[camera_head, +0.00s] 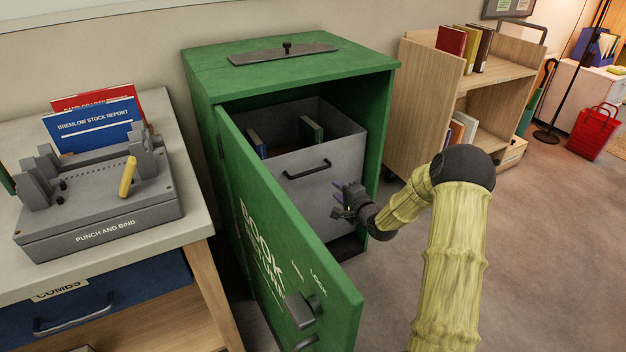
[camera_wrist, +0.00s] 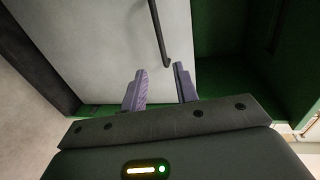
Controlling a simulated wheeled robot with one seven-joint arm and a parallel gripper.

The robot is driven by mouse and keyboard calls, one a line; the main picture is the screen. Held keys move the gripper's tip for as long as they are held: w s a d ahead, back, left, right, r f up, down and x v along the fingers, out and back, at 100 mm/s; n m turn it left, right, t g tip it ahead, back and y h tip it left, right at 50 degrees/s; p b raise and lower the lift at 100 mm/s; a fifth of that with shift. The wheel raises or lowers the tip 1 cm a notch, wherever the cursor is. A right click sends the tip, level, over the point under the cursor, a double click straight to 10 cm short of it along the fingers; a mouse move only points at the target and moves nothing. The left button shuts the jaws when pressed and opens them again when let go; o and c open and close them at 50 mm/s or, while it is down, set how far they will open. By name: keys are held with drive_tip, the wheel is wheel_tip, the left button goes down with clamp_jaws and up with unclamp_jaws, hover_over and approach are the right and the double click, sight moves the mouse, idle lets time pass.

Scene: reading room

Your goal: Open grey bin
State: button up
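The grey bin (camera_head: 326,200) sits inside the green book return cabinet (camera_head: 368,100), with its black bar handle (camera_head: 307,171) on its front face. Several books show inside its open top. The cabinet's green door (camera_head: 260,215) stands open to the left. My gripper (camera_head: 341,200) is in front of the lower right part of the bin's front, below and right of the handle. In the wrist view the two purple fingers (camera_wrist: 160,88) are apart with nothing between them. The grey bin front (camera_wrist: 100,45) and the handle (camera_wrist: 159,35) lie beyond the fingertips.
A grey punch-and-bind machine (camera_head: 100,205) and report booklets (camera_head: 95,125) are on the table at left. A wooden book cart (camera_head: 425,70) stands right of the cabinet. A red basket (camera_head: 592,130) is far right. The floor (camera_head: 540,230) at right is clear.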

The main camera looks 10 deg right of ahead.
sight(313, 171)
drive_tip(key=b+x, duration=0.5)
drive_tip(key=x, duration=1.2)
drive_tip(key=shift+w+f, duration=0.1)
drive_tip(key=shift+w, duration=0.05)
drive_tip(key=shift+a, duration=0.1)
drive_tip(key=shift+c, duration=0.2)
clamp_jaws()
